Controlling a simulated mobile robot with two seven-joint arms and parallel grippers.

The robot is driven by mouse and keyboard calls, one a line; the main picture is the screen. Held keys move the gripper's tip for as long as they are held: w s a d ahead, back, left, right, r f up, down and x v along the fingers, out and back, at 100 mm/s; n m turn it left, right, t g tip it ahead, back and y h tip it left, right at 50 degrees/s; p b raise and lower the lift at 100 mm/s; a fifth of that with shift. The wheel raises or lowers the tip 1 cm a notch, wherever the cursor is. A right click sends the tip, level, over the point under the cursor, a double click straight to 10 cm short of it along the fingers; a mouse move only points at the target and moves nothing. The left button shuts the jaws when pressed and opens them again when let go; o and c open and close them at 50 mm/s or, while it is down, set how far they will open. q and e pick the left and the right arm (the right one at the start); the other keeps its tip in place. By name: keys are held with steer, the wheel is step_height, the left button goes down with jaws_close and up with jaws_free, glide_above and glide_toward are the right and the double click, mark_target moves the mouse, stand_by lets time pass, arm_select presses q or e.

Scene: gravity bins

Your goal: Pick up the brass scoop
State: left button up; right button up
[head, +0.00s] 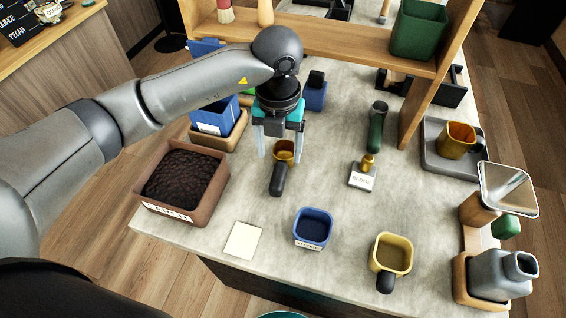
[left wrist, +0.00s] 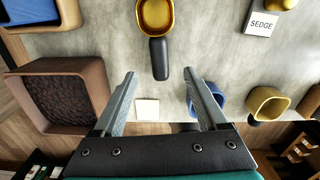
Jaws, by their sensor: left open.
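The brass scoop (head: 284,147) lies on the grey counter, its dark handle (head: 277,180) pointing toward the front edge. In the left wrist view its brass bowl (left wrist: 155,15) is at the top edge, with the dark handle (left wrist: 160,58) below it. My left gripper (head: 280,152) is open and empty, pointing down over the scoop. In the left wrist view the fingertips (left wrist: 162,78) are apart on either side of the handle's end; I cannot tell the height gap. My right gripper is in neither view.
A brown bin of dark grains (head: 187,178) stands left of the scoop. A SEDGE sign (head: 361,180) stands to the right. A wooden shelf (head: 350,42) is behind.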

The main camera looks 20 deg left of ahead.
mark_target(279, 172)
arm_select(q)
step_height(279, 172, down, 3)
steer(key=shift+r, duration=0.1)
steer(key=shift+f, duration=0.5)
step_height(279, 172, down, 5)
steer(key=shift+a+r+b, duration=0.1)
steer(key=shift+b, duration=0.3)
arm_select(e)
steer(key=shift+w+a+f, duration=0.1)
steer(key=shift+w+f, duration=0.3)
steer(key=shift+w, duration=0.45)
arm_select(q)
steer(key=shift+c, duration=0.3)
steer(key=shift+w, duration=0.1)
jaws_close()
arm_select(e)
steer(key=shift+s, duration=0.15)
